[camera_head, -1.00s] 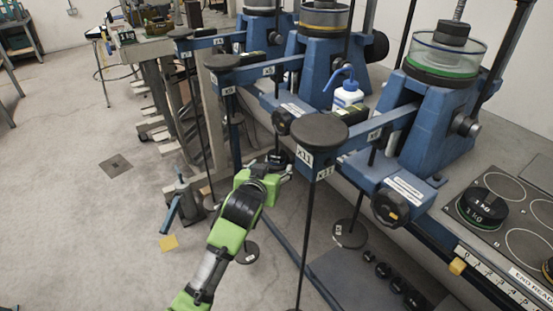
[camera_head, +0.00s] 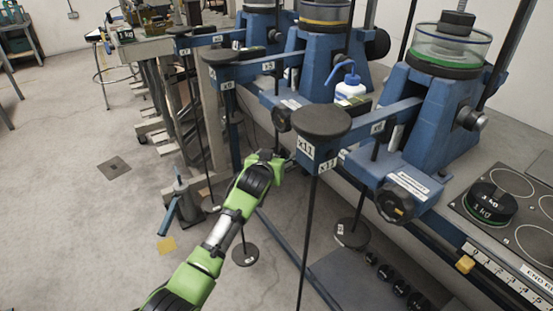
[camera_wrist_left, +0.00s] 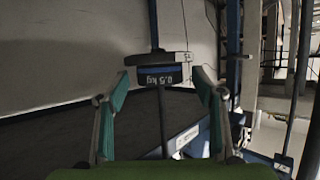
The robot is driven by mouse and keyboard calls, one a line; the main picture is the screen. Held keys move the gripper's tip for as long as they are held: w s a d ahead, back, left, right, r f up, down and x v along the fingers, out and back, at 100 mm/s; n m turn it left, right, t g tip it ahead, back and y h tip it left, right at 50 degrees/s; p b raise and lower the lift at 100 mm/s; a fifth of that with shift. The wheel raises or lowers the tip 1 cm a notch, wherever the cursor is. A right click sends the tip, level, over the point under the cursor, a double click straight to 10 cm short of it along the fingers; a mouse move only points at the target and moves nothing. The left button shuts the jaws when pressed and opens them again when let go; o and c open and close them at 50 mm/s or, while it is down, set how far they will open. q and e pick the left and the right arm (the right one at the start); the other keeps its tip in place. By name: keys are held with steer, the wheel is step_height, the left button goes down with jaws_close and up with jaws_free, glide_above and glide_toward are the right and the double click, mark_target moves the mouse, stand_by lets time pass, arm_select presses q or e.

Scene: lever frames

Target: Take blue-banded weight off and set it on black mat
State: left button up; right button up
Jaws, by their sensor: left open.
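My left gripper (camera_wrist_left: 162,95) is open, with one finger on each side of the weight and gaps between. In the head view my left gripper (camera_head: 276,156) is at the far side of the x11 lever end, and the weight cannot be made out there. A black mat with white circles (camera_head: 513,182) lies on the bench at right, bearing black 1 kg weights with a green band. My right gripper is not in view.
The x11 lever end (camera_head: 320,121) and its rod stand close to my left gripper. Blue lever frames line the bench. A blue-white bottle (camera_head: 350,88) stands behind. A hanger plate (camera_head: 245,254) hangs below my arm. Several dark weights (camera_head: 386,271) lie low on a dark floor mat (camera_head: 345,285).

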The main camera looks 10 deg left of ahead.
mark_target(277, 144)
arm_select(q)
steer(key=shift+w, duration=0.15)
steer(key=c, duration=1.4)
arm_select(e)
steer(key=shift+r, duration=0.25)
arm_select(q)
steer(key=shift+r, duration=0.1)
steer(key=shift+r, duration=0.45)
step_height(277, 144, up, 3)
steer(key=shift+w+p, duration=0.1)
steer(key=shift+p, duration=0.45)
steer(key=shift+s+f+p, duration=0.2)
steer(key=shift+s+p, duration=1.05)
steer(key=shift+s, duration=7.85)
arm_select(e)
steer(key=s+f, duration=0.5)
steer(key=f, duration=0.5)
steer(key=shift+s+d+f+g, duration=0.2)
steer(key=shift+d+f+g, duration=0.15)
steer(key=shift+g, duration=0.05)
